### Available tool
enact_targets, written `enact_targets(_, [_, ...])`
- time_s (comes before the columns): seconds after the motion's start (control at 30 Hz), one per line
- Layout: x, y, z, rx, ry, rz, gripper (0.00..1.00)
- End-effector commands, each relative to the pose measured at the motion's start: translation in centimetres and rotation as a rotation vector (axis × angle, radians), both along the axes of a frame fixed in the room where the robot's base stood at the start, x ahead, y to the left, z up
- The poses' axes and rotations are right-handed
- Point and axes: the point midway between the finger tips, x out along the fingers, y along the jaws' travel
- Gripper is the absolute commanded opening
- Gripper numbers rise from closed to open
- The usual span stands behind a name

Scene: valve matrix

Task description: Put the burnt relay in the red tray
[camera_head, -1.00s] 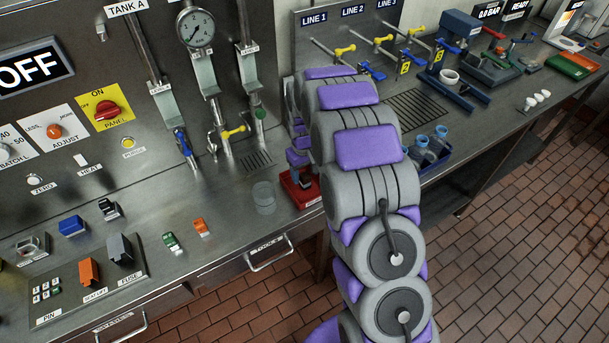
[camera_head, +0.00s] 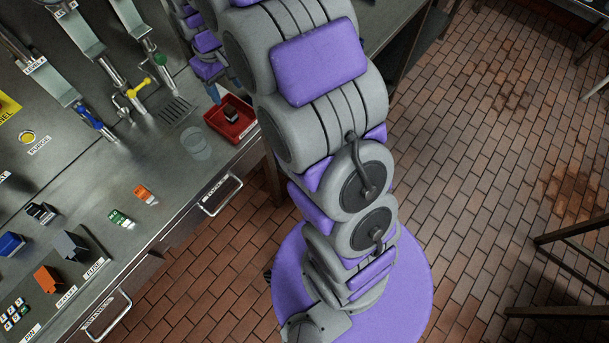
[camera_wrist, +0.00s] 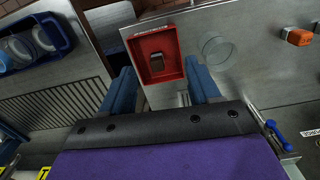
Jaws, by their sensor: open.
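The red tray (camera_head: 244,133) sits on the bench near its front edge. A small dark block (camera_head: 231,115), which looks like the burnt relay, lies inside it. In the wrist view the tray (camera_wrist: 138,45) and the dark block (camera_wrist: 157,63) show beyond my fingers, with the block on the tray floor and apart from them. My gripper (camera_wrist: 161,76) is open, with one blue finger on each side and nothing between them. In the head view my gripper (camera_head: 213,92) is just behind the tray, partly hidden by my arm.
A clear glass (camera_head: 195,143) stands left of the tray. An orange block (camera_head: 146,195) and a green block (camera_head: 121,219) lie further left on the bench. Taps and a drain grate (camera_head: 176,110) are behind. A blue holder (camera_wrist: 35,45) shows in the wrist view.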

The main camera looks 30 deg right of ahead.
Motion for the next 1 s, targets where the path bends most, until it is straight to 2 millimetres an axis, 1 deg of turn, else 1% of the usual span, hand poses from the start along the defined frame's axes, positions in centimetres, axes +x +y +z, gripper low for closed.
enact_targets(0.03, [-1.8,0.0,1.2,0.001,0.004,-0.012,0.61])
enact_targets(0.23, [-8.6,-0.1,4.6,0.001,0.031,-0.063,0.61])
enact_targets(0.3, [-11.2,-0.1,5.4,0.001,0.043,-0.083,0.61])
enact_targets(0.37, [-13.3,-0.1,6.1,0.001,0.048,-0.098,0.61])
enact_targets(0.4, [-14.9,-0.1,6.4,0.001,0.055,-0.108,0.61])
enact_targets(0.47, [-17.0,-0.1,6.9,0.0,0.062,-0.125,0.61])
enact_targets(0.5, [-18.5,-0.1,7.2,-0.001,0.067,-0.135,0.61])
enact_targets(0.6, [-22.3,-0.2,7.7,-0.002,0.082,-0.163,0.61])
enact_targets(0.7, [-26.1,-0.2,7.8,-0.005,0.098,-0.19,0.61])
enact_targets(0.77, [-28.1,-0.2,7.8,-0.006,0.107,-0.205,0.61])
enact_targets(0.8, [-29.4,-0.2,7.7,-0.007,0.11,-0.214,0.61])
enact_targets(0.9, [-31.9,-0.2,7.5,-0.009,0.118,-0.236,0.61])
enact_targets(1.0, [-33.7,-0.2,7.2,-0.01,0.129,-0.249,0.61])
